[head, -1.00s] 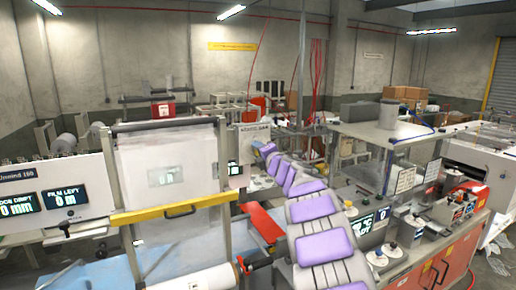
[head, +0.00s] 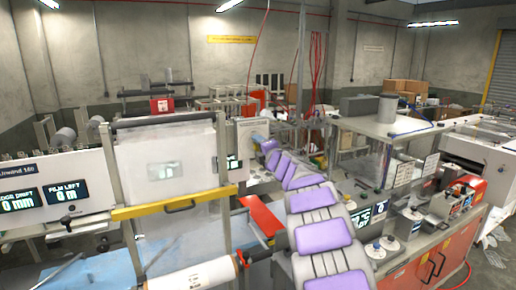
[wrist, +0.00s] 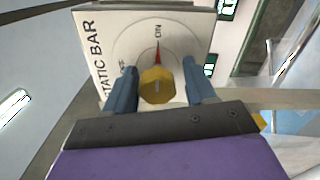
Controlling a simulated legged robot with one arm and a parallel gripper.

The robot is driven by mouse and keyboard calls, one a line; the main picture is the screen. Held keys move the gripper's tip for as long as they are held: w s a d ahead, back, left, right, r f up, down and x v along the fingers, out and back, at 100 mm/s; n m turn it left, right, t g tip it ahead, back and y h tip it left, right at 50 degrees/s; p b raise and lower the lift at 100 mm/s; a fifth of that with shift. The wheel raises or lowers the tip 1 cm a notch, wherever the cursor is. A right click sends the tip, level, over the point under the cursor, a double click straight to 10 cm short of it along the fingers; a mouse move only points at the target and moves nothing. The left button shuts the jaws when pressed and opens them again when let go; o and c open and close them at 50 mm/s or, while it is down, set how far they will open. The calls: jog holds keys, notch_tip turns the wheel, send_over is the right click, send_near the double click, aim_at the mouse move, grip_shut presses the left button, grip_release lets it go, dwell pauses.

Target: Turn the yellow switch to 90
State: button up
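The yellow switch (wrist: 157,86) is a faceted knob on a white panel (wrist: 95,30) lettered "STATIC BAR" in the wrist view. A red pointer (wrist: 157,52) above the knob points toward the word "ON". My gripper (wrist: 161,84) has its two blue fingers on either side of the knob. A gap shows at the right finger; the left finger is very close to the knob, and I cannot tell if it touches. In the head view my gripper (head: 267,146) is small and in front of the panel (head: 250,130); the knob is hidden there.
A framed film sheet (head: 168,165) with a yellow bar (head: 165,207) stands left of my arm. A red plate (head: 261,216) lies close to the arm's left side. A bench (head: 420,240) with a display and knobs is at the right.

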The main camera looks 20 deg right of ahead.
jog(key=shift+o, duration=0.6)
jog(key=shift+d, duration=0.1)
jog(key=s+b, duration=0.2)
jog(key=s, duration=1.5)
jog(key=shift+d+b, duration=0.35)
jog(key=shift+s, duration=0.1)
jog(key=shift+f, duration=0.1)
